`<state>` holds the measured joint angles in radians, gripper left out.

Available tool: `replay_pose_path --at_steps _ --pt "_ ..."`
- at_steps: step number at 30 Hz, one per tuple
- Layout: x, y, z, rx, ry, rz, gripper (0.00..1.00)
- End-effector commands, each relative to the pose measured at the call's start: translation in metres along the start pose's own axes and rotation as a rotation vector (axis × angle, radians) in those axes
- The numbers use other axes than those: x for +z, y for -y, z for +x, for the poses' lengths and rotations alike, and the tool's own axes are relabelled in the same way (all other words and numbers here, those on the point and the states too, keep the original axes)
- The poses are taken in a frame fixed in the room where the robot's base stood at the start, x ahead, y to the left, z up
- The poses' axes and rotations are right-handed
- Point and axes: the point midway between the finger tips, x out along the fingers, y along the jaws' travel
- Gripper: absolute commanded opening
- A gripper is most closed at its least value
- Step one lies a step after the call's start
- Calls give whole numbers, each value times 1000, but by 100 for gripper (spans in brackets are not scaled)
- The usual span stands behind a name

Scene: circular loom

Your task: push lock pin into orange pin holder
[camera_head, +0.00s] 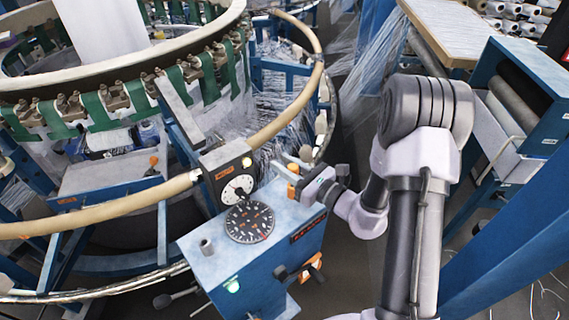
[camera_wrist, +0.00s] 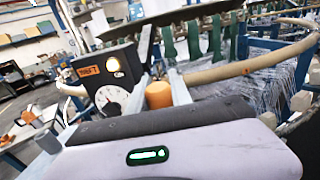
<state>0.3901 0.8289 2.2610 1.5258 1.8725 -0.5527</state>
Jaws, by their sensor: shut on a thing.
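My gripper (camera_head: 288,166) reaches in from the right, above the right rear part of the blue control box (camera_head: 250,262). In the wrist view its two pale fingers (camera_wrist: 160,72) stand on either side of an orange cylinder (camera_wrist: 158,95) and are shut on it. Only a little orange shows between the fingers in the head view. I cannot tell whether this cylinder is the lock pin's head or the orange pin holder, nor whether a pin is seated; its lower part is hidden. A separate orange part with black handles (camera_head: 310,268) is on the box's front.
A dial unit (camera_head: 235,183) with an orange display stands beside my gripper, and a round black dial (camera_head: 249,221) lies in front of it. The loom's tan ring (camera_head: 100,216) curves close behind. Blue machine frames (camera_head: 510,215) stand at the right.

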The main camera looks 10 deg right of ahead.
Motion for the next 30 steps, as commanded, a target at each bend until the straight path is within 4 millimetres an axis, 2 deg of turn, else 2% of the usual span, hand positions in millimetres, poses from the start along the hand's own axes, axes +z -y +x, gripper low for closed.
replay_pose_path --at_steps 15,16,19,27,30 --pt "-28 0 0 0 0 0 0" --pt "-26 0 0 0 0 0 31" --pt "-25 0 0 0 0 0 51" --pt "-25 0 0 0 0 0 51" --pt "-25 1 -7 -1 -1 0 51"
